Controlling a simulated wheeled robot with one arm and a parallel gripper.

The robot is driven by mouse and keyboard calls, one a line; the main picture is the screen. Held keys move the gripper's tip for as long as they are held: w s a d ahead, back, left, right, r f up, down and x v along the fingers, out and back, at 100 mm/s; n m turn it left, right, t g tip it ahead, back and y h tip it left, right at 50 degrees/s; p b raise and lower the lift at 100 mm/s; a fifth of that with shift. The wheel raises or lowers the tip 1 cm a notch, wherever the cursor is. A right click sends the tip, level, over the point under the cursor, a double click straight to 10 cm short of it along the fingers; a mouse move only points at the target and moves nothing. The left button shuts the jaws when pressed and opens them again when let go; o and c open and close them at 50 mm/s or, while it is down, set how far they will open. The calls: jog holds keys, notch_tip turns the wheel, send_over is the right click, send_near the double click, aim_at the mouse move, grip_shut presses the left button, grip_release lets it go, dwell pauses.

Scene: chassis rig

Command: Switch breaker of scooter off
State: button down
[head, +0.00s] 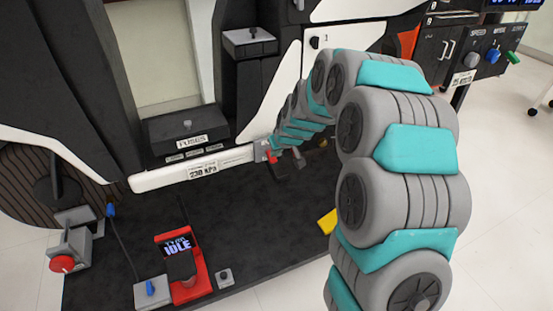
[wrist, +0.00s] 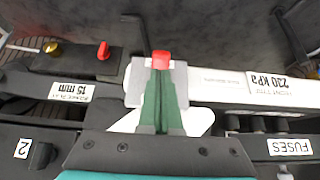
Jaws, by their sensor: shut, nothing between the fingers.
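A grey block (wrist: 134,90) with a red lever (wrist: 161,60) sits at the end of the white bar labelled 230 kPa; it looks like the breaker, though I see no label naming it. It also shows in the head view as a small grey block (head: 261,147) with red beside it. My gripper (wrist: 160,80) is shut and empty. Its dark green fingers lie over the block in the wrist view, with their tips just short of the red lever. I cannot tell whether they touch. The lever's on or off position cannot be read.
A small red knob (wrist: 103,50) and a brass knob (wrist: 51,47) stand on dark parts at left in the wrist view. A fuses box (head: 187,130) is behind the white bar (head: 215,163). A red unit reading IDLE (head: 178,245) stands on the dark deck.

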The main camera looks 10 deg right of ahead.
jog(key=shift+w+r, duration=0.15)
jog(key=shift+r, duration=0.1)
jog(key=shift+r, duration=0.6)
jog(key=s+f+v, duration=0.1)
jog(key=v, duration=0.5)
jog(key=s+v, duration=0.1)
jog(key=v, duration=0.6)
jog(key=shift+s+d+f, duration=0.3)
jog(key=shift+s, duration=0.05)
